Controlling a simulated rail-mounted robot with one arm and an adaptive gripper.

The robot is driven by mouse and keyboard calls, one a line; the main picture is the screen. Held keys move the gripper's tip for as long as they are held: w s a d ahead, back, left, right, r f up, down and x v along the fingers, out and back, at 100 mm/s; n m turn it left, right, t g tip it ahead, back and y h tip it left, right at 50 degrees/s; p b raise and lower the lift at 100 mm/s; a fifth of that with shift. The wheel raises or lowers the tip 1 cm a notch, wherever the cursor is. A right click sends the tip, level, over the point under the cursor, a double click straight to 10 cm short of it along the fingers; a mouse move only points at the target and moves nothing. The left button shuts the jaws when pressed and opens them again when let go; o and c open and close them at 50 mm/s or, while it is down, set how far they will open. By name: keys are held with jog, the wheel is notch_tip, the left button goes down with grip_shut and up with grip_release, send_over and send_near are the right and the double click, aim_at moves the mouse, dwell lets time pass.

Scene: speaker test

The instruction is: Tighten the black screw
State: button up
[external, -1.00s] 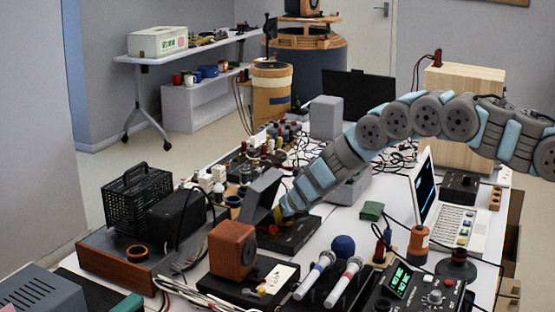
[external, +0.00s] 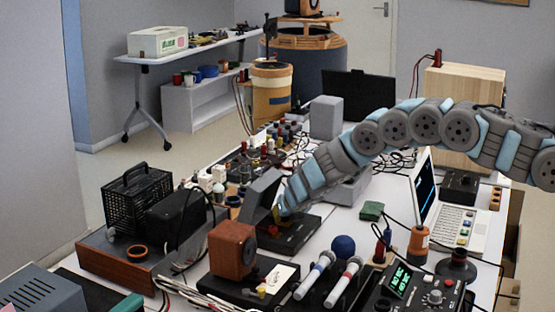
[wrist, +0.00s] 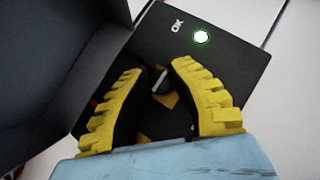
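The black screw (wrist: 160,81) shows in the wrist view as a small dark knob with a pale glint, between the tips of my gripper (wrist: 160,68). The yellow fingers with dark inner faces stand apart on either side of it; a slight gap seems to show, but contact is hard to judge. The screw sits near an orange patch on a black case (wrist: 225,62) with a lit green light (wrist: 201,36) beside an "OK" mark. In the external view my gripper (external: 282,210) reaches down over the black case; the screw cannot be made out there.
The raised dark lid (wrist: 55,60) of the case stands close to the left of my fingers. A brown speaker box (external: 232,249), two microphones (external: 328,280) and a blue ball (external: 343,246) stand in front. A laptop (external: 455,222) is at the right.

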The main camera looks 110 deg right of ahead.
jog(key=o, duration=0.5)
jog(key=shift+s+r+n+p, duration=0.15)
jog(key=shift+n+p, duration=0.15)
jog(key=shift+p, duration=0.4)
jog(key=shift+n+t+p, duration=0.5)
jog(key=shift+t+p, duration=0.1)
jog(key=shift+p, duration=0.4)
jog(key=n+t+p, duration=0.1)
jog(key=p, duration=0.1)
jog(key=shift+n+p, duration=0.35)
jog(key=shift+n, duration=0.05)
jog(key=shift+n+t+y+p, duration=0.6)
jog(key=shift+n+t+p, duration=0.45)
jog(key=shift+p, duration=0.35)
jog(key=shift+n, duration=0.45)
jog(key=shift+t, duration=0.25)
jog(key=shift+d+f+n+t+y+b, duration=0.15)
jog(key=shift+n+t+y+b, duration=0.25)
jog(key=shift+n+t+y, duration=0.65)
